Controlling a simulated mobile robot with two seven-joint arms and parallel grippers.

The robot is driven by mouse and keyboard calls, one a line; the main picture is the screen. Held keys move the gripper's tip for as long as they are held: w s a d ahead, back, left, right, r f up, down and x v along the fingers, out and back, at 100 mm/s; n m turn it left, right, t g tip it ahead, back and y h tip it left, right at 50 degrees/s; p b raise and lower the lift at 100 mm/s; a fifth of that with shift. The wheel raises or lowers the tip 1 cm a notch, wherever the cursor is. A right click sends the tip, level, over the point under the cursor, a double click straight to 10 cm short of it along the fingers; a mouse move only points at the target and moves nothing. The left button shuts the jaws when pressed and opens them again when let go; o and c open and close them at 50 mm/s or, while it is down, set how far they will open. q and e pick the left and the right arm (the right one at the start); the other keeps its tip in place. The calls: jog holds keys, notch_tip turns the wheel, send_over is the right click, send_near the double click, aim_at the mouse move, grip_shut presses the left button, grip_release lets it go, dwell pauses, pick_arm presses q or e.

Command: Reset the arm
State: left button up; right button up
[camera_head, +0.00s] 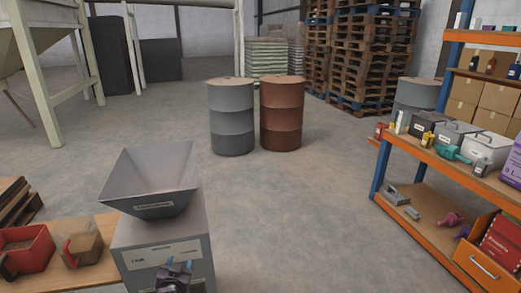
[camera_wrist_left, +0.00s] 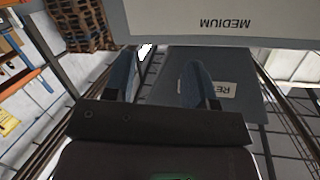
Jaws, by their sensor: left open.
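My left gripper (camera_head: 179,264) is at the bottom of the head view, in front of the grey box body of the filler (camera_head: 165,240). In the left wrist view my left gripper (camera_wrist_left: 158,78) has its two blue-grey fingers apart with nothing between them. A grey funnel hopper (camera_head: 150,180) with a label on its front sits on top of the filler. The wrist view looks upside down; a pale panel (camera_wrist_left: 200,18) reading "MEDIUM" and a grey surface with a partly hidden label (camera_wrist_left: 222,88) lie beyond the fingers. My right gripper is not in view.
A red container (camera_head: 22,250) and a brown container with a red handle (camera_head: 82,248) stand on a wooden table at left. A grey drum (camera_head: 231,118) and a rust-brown drum (camera_head: 282,115) stand on open floor. An orange shelf unit (camera_head: 440,163) with tools stands at right.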

pick_arm(q)
jog(key=s+r+n+g+h, duration=0.1)
jog(key=s+r, duration=0.1)
jog(key=s, duration=1.1)
jog(key=s+r+g, duration=0.2)
jog(key=s, duration=1.1)
jog(key=s+a+f+g, duration=0.1)
jog(key=s+f, duration=0.4)
jog(key=s, duration=0.6)
jog(key=shift+s+a+f+g, duration=0.2)
jog(key=shift+s+a+g, duration=0.1)
jog(key=shift+a, duration=0.1)
jog(key=shift+w, duration=0.1)
jog(key=shift+c, duration=0.8)
jog(key=shift+a+n, duration=0.15)
jog(key=shift+n, duration=0.15)
